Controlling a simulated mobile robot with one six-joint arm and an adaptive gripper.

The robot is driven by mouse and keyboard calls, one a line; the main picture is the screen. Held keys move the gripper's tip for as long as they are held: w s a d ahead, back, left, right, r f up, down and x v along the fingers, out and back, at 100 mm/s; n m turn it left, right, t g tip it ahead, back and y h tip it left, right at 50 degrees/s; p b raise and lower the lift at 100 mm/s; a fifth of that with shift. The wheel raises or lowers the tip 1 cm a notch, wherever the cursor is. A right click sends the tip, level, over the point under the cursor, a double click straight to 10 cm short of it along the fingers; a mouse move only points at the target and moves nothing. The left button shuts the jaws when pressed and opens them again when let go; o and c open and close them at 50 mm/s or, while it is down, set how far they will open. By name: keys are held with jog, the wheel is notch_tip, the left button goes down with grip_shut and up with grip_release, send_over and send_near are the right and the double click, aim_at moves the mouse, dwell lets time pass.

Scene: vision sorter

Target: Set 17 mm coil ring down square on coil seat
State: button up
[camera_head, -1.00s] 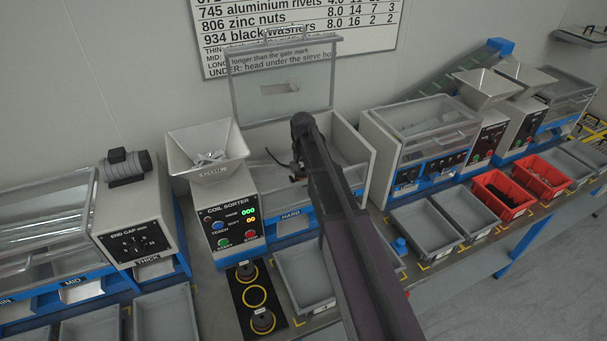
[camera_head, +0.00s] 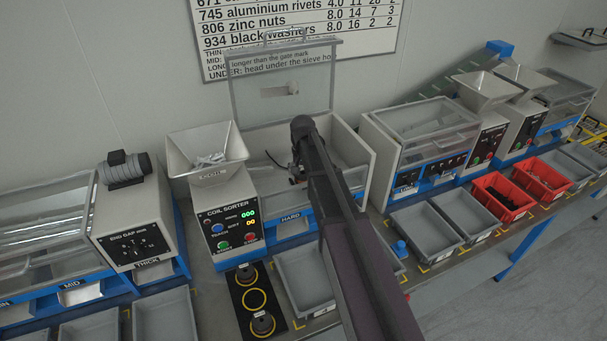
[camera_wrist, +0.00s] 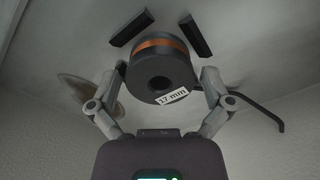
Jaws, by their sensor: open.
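The 17 mm coil ring (camera_wrist: 162,72) is a dark grey ring with a copper band and a white "17 mm" label, its open hole facing the wrist camera. My gripper (camera_wrist: 166,76) is open, with one finger on each side of the ring. Whether the fingertips touch it is not clear. Behind the ring is a grey surface with two black bars (camera_wrist: 131,27) flanking it; this may be the coil seat, but the contact is hidden. In the head view my gripper (camera_head: 297,173) is inside the coil sorter's open chamber, mostly behind my arm.
The coil sorter (camera_head: 232,228) has a raised clear lid (camera_head: 283,80) behind my arm and a chamber wall (camera_head: 368,165) to the right. A black mat (camera_head: 238,290) with yellow circles lies in front. Grey trays (camera_head: 306,278) and red bins (camera_head: 490,195) line the bench.

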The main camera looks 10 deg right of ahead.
aim_at(303, 173)
jog(key=shift+r, duration=0.1)
notch_tip(303, 173, up, 12)
jog(key=p, duration=1.2)
dwell(0.7)
jog(key=s+n, duration=0.4)
jog(key=s, duration=2)
jog(key=shift+s+d, duration=0.15)
notch_tip(303, 173, down, 2)
jog(key=shift+f+b, duration=0.25)
jog(key=shift+b, duration=0.95)
